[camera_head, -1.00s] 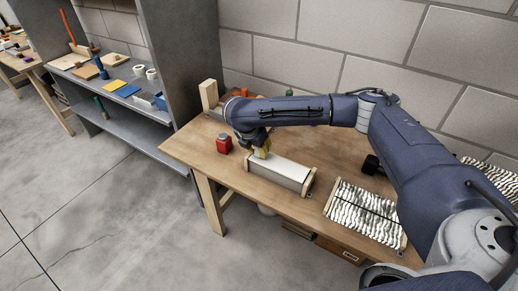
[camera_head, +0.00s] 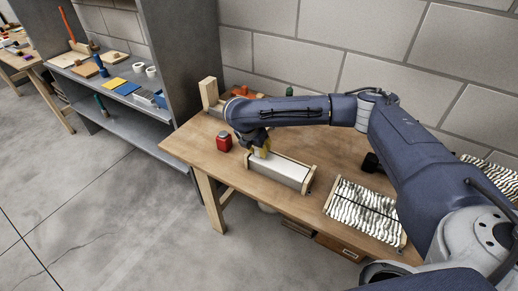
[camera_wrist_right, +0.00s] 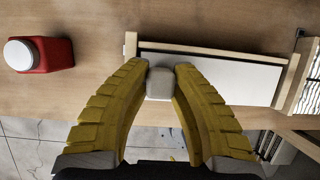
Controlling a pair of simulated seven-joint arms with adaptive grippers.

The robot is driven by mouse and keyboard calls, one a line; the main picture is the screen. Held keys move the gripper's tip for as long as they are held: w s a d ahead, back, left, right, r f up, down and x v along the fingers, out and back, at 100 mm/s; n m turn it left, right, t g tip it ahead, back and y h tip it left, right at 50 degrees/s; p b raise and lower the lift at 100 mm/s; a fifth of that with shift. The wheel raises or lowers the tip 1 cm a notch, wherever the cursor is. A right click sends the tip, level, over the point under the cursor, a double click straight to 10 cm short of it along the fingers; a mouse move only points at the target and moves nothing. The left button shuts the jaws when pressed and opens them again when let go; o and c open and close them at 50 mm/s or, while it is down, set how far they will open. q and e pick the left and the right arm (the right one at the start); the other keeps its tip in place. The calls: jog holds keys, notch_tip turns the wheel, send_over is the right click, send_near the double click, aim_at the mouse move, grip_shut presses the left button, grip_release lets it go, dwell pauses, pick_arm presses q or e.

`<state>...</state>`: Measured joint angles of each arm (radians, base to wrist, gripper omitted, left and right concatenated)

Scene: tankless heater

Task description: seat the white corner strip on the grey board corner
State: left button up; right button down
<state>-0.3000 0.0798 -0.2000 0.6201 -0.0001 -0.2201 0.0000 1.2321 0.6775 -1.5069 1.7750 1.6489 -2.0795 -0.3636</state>
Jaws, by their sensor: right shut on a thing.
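A long, pale, box-like piece (camera_head: 282,171) lies between two wooden end blocks on the workbench. In the right wrist view its upper surface is a long white panel (camera_wrist_right: 225,78) with a dark band along its far side. I cannot clearly tell the white corner strip from the grey board corner under it. My right gripper (camera_head: 261,151) is at the left end of this piece, pointing down. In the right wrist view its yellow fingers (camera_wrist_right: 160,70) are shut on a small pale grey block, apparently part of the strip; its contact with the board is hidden. My left gripper is not in view.
A red jar with a white lid (camera_head: 224,141) stands left of the gripper. A wavy striped panel (camera_head: 365,212) lies to the right on the workbench (camera_head: 192,150). A grey shelf unit (camera_head: 190,60) stands at the left, and a block wall is behind.

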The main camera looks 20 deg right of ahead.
dwell(0.3)
jog(key=c, duration=1.2)
grip_release()
jog(key=shift+o, duration=0.2)
jog(key=v, duration=1.2)
